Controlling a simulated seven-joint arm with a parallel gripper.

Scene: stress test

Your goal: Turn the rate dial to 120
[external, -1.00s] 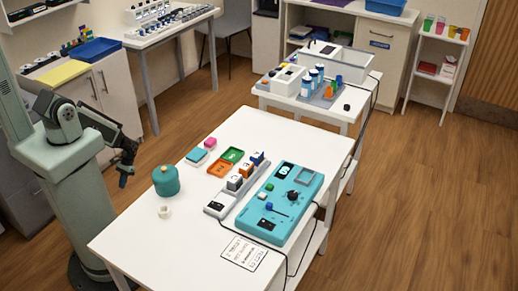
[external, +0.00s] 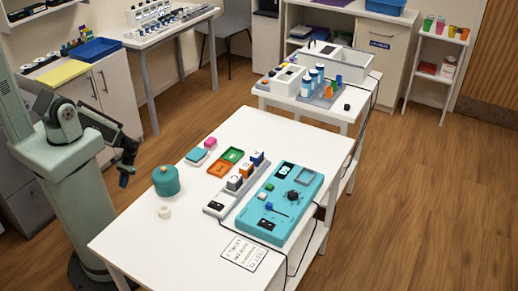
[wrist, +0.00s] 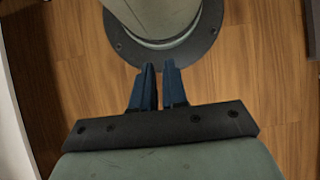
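The teal control panel (external: 284,228) lies on the white table. It has a round black dial (external: 293,195) on its right half, a small dark display (external: 286,171) at its far end and another dark display (external: 265,225) at its near end. The numbers around the dial are too small to read, so I cannot tell its setting. My gripper (external: 125,180) hangs left of the table, well away from the panel and touching nothing. In the wrist view its two blue fingers (wrist: 159,68) are close together with a narrow gap and nothing between them.
A blue lever (external: 275,208) and small green and blue blocks sit near the dial. Left of the panel is a grey rack (external: 232,208) with several labelled cubes. A teal canister (external: 166,181) and a white ring (external: 164,211) stand near the table's left edge. A printed card (external: 244,253) lies in front.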

